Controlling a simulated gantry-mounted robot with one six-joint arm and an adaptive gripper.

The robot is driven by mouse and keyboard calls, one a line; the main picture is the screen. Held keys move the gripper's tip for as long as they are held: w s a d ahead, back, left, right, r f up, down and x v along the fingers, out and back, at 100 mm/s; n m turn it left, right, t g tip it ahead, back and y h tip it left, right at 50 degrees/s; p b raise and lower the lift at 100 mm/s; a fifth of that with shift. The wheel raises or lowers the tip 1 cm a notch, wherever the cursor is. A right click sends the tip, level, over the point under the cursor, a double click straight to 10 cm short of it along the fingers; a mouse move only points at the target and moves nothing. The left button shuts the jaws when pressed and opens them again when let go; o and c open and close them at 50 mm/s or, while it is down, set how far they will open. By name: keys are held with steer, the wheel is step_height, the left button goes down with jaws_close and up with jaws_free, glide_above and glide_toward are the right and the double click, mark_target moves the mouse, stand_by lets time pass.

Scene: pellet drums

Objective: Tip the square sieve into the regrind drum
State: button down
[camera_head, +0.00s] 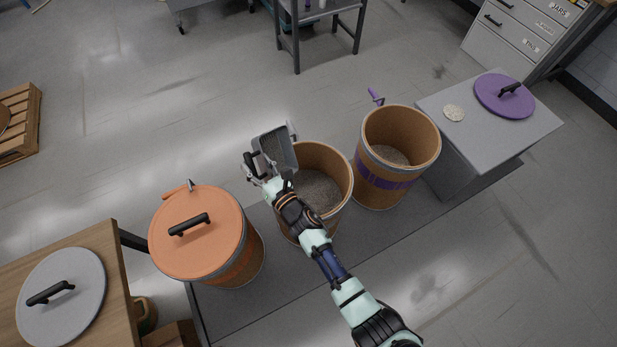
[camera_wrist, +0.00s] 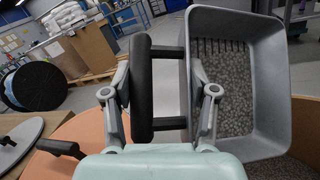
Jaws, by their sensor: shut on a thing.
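My gripper (camera_head: 262,173) is shut on the black handle of the square grey sieve (camera_head: 274,146). In the wrist view, the handle (camera_wrist: 140,88) lies between the fingers, and the sieve (camera_wrist: 275,60) is to its right, looking tilted. Grey pellets show inside it, against a slotted bottom. In the head view, the sieve is at the upper left rim of the open middle drum (camera_head: 340,205), which holds grey pellets. An open drum with a purple band (camera_head: 376,178) stands right of it, and a drum with an orange lid (camera_head: 195,240) stands left. No drum label is readable.
A grey lid (camera_head: 75,275) lies on a wooden table at lower left. A purple lid (camera_head: 500,93) and a small pale disc (camera_head: 454,113) lie on a grey block at right.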

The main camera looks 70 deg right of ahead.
steer(key=shift+s+r+m+t+b, duration=0.45)
steer(key=shift+s+b, duration=0.2)
steer(key=shift+b, duration=0.25)
steer(key=shift+s+r+m+t+h+b, duration=0.3)
steer(key=shift+s+b, duration=0.25)
steer(key=shift+b, duration=0.75)
steer(key=shift+s+r+m+t+h+b, duration=0.15)
steer(key=shift+s+t+h+b, duration=0.3)
steer(key=shift+b, duration=0.85)
steer(key=shift+m+t+h, duration=0.4)
steer(key=shift+m+h, duration=0.35)
steer(key=shift+m, duration=0.05)
steer(key=s+b, duration=0.2)
steer(key=b, duration=0.1)
steer(key=s+b, duration=0.2)
steer(key=shift+r, duration=0.35)
steer(key=s+m+h+b, duration=0.1)
steer(key=b, duration=0.3)
steer(key=s+m+h+b, duration=0.1)
steer(key=b, duration=0.3)
steer(key=shift+s+r+t, duration=0.15)
steer(key=shift+s+t, duration=0.2)
steer(key=shift+t, duration=0.05)
